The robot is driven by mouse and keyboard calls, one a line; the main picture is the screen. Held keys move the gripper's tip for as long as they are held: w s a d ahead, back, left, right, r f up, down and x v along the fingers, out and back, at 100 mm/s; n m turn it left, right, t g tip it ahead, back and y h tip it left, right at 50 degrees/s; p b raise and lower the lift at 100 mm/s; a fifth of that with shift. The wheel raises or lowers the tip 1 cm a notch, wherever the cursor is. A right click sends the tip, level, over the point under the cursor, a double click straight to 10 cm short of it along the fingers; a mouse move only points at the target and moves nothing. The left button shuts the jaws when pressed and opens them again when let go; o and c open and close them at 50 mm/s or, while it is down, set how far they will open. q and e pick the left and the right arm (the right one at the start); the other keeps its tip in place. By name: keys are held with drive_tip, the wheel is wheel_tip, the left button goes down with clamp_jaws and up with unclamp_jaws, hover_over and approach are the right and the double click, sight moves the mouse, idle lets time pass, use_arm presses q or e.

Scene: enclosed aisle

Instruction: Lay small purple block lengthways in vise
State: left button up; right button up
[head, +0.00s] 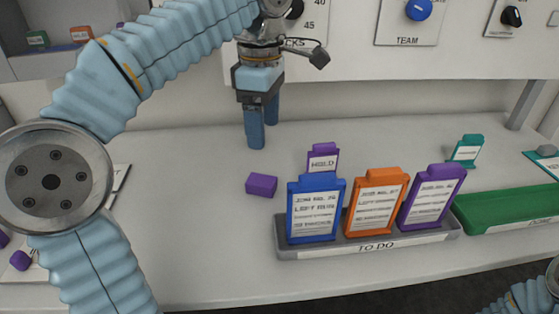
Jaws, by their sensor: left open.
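A small purple block (261,185) lies on the white worktop near the middle of the head view, left of the card rack. My left gripper (263,138) points down above and behind the block. Its two blue fingers are apart, with nothing seen between them, and do not touch the block. I cannot make out a vise in this view. Part of my right arm shows at the lower right corner, but its gripper is out of view.
A grey "TO DO" rack (371,245) holds blue, orange and purple cards. A purple "HOLD" card (323,158) stands behind it. A green tray (507,209) lies to the right. Another purple piece (20,260) is at far left.

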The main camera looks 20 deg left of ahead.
use_arm(q)
drive_tip(key=f, duration=0.2)
drive_tip(key=b, duration=0.2)
hover_over(268, 181)
wheel_tip(268, 181, down, 6)
drive_tip(key=shift+r, duration=0.1)
drive_tip(key=shift+f+b, duration=0.35)
drive_tip(key=shift+f, duration=2.65)
use_arm(e)
drive_tip(key=shift+w+f, duration=0.2)
drive_tip(key=shift+f, duration=0.5)
drive_tip(key=shift+w+f, duration=0.2)
drive_tip(key=shift+f, duration=0.45)
